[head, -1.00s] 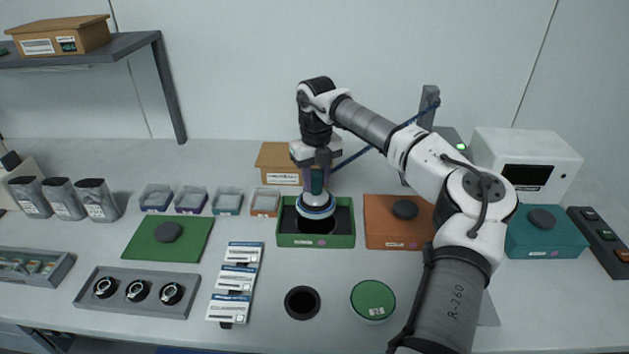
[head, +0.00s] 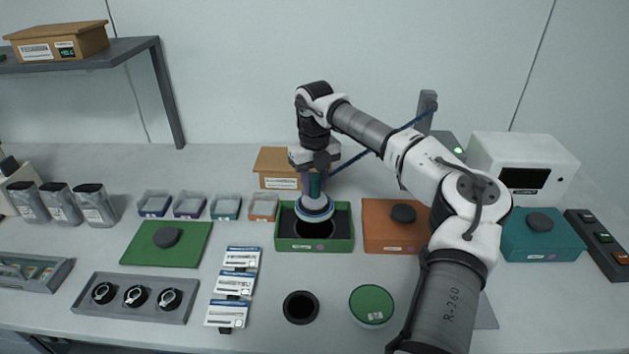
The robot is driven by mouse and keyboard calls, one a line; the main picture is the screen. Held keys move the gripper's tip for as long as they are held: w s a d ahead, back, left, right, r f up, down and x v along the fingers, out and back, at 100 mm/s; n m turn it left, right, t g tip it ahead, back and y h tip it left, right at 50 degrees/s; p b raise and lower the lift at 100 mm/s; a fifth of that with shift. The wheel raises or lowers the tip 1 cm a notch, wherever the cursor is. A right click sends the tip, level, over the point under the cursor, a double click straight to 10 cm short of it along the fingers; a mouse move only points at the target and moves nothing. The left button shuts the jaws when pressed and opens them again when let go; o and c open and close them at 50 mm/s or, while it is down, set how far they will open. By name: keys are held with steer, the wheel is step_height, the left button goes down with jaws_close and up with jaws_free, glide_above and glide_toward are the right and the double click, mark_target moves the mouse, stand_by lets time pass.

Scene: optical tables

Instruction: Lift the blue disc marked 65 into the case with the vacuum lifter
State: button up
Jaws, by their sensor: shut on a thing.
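My gripper (head: 315,174) is shut on the teal handle of the vacuum lifter (head: 314,186) and holds it upright. The lifter's pale round foot is above a blue-rimmed disc (head: 315,217), which looks to be against the foot. The foot hides most of the disc, and no 65 can be read. Disc and lifter are over the open green case (head: 343,243), above its dark round recess. I cannot tell whether the disc is touching the case.
An orange case (head: 380,233) with a dark knob stands close to the right. A green lid (head: 140,250) lies to the left. A green disc (head: 372,304) and a black ring (head: 301,307) lie in front. A cardboard box (head: 274,167) stands behind.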

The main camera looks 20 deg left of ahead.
mark_target(315, 201)
stand_by(0.3)
steer(key=shift+f+b, duration=1.6)
steer(key=shift+f, duration=1.2)
steer(key=shift+f, duration=0.4)
steer(key=o, duration=1.2)
step_height(315, 201, up, 14)
steer(key=b, duration=0.3)
